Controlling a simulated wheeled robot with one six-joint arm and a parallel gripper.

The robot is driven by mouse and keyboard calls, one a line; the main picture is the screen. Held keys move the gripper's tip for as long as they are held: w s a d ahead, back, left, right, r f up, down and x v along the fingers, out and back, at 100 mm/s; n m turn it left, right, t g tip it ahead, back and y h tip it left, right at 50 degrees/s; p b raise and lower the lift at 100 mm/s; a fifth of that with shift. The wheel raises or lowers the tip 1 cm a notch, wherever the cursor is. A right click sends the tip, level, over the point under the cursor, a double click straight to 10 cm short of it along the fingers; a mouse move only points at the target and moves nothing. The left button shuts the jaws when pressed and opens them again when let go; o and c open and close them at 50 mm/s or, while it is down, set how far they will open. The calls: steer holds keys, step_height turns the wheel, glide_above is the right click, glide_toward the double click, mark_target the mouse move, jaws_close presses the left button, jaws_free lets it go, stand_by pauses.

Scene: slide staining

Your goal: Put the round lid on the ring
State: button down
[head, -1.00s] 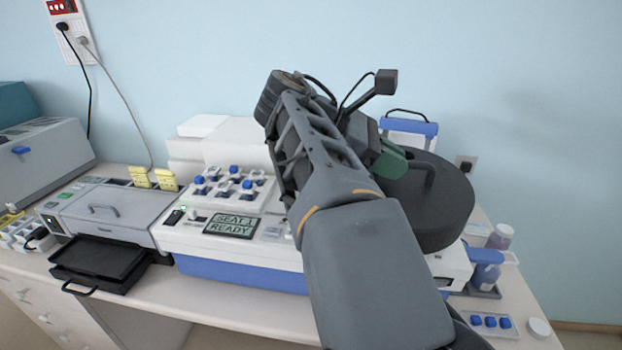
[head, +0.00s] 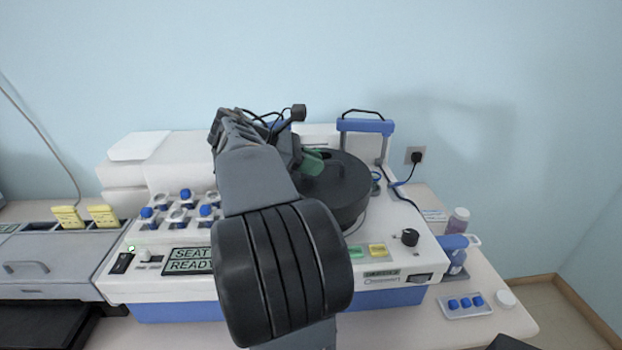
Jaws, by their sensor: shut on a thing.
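The round lid (head: 345,192) is a thick dark grey disc over the right half of the white staining machine. My gripper (head: 318,165), with green fingers partly hidden behind my arm, is shut on the lid's handle at its upper left. The lid looks level. A thin curved edge of what seems to be the ring (head: 358,222) shows on the machine top just below the lid; the rest is hidden under it. I cannot tell whether the lid touches the ring.
The machine (head: 140,285) has blue-capped bottles (head: 187,195) at left, a "SEAT READY" display (head: 187,261), buttons and a black knob (head: 410,237). A blue-handled frame (head: 366,126) stands behind the lid. A tray of blue caps (head: 466,305) lies at right.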

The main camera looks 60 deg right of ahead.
mark_target(310, 179)
steer(key=shift+w+d+f, duration=0.25)
steer(key=shift+d+f, duration=0.15)
steer(key=shift+f, duration=0.15)
steer(key=shift+w+d+f, duration=0.25)
steer(key=shift+d+f, duration=0.1)
steer(key=shift+f, duration=0.2)
steer(key=shift+d+f, duration=0.1)
steer(key=shift+f, duration=1.5)
steer(key=c, duration=1.1)
jaws_free()
steer(key=shift+c, duration=0.2)
steer(key=shift+w, duration=0.15)
steer(key=v, duration=1.2)
